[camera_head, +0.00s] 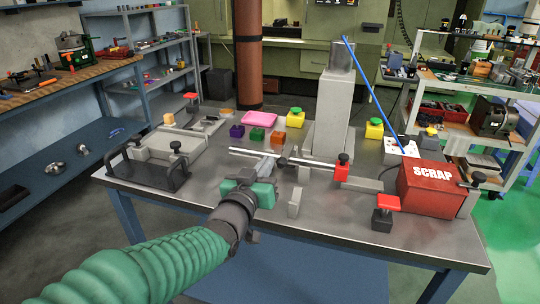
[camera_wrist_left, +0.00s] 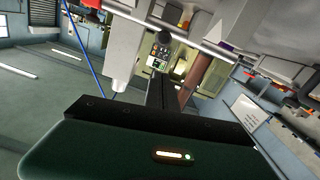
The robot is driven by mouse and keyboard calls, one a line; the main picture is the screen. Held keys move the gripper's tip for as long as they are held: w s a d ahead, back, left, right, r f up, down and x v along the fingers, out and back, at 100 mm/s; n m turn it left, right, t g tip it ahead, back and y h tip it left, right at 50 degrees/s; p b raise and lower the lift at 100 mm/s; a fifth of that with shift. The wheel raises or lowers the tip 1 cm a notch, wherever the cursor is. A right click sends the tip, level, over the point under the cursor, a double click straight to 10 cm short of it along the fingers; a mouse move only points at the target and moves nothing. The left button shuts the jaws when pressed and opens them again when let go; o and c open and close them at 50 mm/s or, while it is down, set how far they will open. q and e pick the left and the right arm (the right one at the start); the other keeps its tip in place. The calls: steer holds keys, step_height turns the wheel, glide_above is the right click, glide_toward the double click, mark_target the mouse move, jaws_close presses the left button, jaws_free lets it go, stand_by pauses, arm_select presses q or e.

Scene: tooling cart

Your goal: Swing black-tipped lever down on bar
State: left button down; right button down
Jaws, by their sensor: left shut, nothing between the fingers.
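A shiny metal bar (camera_head: 300,162) lies roughly level above the steel table, in the middle of the head view. A red block with a black tip (camera_head: 342,168) sits at its right end; I cannot tell whether this is the lever. My left gripper (camera_head: 270,163) is shut and empty, its fingers pointing away from me close to the bar's left half. I cannot tell whether they touch it. In the left wrist view the dark fingers (camera_wrist_left: 160,92) point at the bar region, and a red part (camera_wrist_left: 92,4) shows at the top edge. My right gripper is out of view.
A red SCRAP box (camera_head: 430,188) and a red-topped black button (camera_head: 384,212) stand at the right. A grey upright column (camera_head: 333,115) rises behind the bar. A black-handled tray (camera_head: 150,165) is at the left.

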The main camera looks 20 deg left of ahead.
arm_select(q)
steer(key=s+f, duration=0.2)
steer(key=s, duration=0.4)
steer(key=shift+s+a+f+p, duration=0.2)
steer(key=shift+s+p, duration=0.1)
steer(key=shift+p, duration=0.1)
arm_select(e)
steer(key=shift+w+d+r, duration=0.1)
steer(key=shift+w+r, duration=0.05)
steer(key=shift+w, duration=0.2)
arm_select(q)
steer(key=shift+d, duration=0.1)
